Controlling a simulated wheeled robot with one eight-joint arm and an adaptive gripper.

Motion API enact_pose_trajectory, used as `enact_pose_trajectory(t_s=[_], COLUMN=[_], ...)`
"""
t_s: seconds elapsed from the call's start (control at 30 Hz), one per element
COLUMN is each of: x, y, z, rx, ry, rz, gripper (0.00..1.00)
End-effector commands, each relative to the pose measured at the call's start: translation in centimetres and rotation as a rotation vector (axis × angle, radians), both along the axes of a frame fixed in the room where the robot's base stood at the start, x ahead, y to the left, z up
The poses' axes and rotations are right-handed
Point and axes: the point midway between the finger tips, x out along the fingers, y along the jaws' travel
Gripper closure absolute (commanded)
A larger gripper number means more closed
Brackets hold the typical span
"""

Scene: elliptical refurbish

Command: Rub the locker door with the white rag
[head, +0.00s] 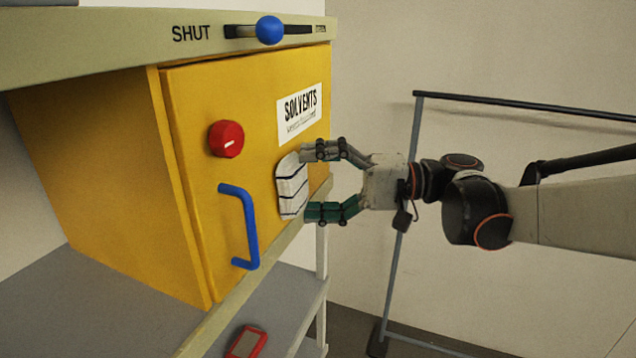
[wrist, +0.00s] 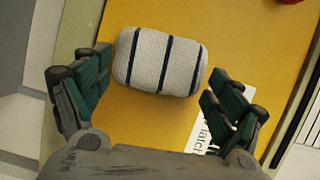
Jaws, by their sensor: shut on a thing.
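The yellow locker door (head: 195,110) is closed, with a "SOLVENTS" label (head: 299,112), a red round knob (head: 226,139) and a blue handle (head: 250,230). My gripper (head: 313,181) is at the door's right side, below the label, its fingers pointing at the door. It is shut on the white rag (head: 292,188), a rounded pad with dark stripes. In the wrist view the rag (wrist: 158,62) sits between the fingertips, in front of the yellow door surface (wrist: 150,120). The rag looks against the door or very close; contact itself is hidden.
A shelf edge above carries the word "SHUT" and a slider with a blue knob (head: 270,30). A red device (head: 246,342) lies on the grey shelf below. A dark metal frame (head: 405,190) stands behind my arm, by the wall.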

Motion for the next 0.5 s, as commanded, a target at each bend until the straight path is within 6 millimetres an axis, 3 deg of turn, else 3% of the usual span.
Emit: enact_pose_trajectory(t_s=[0.5], x=[0.25], y=[0.80], z=[0.00], rx=[0.000], ry=[0.000], rz=[0.001], gripper=[0.33])
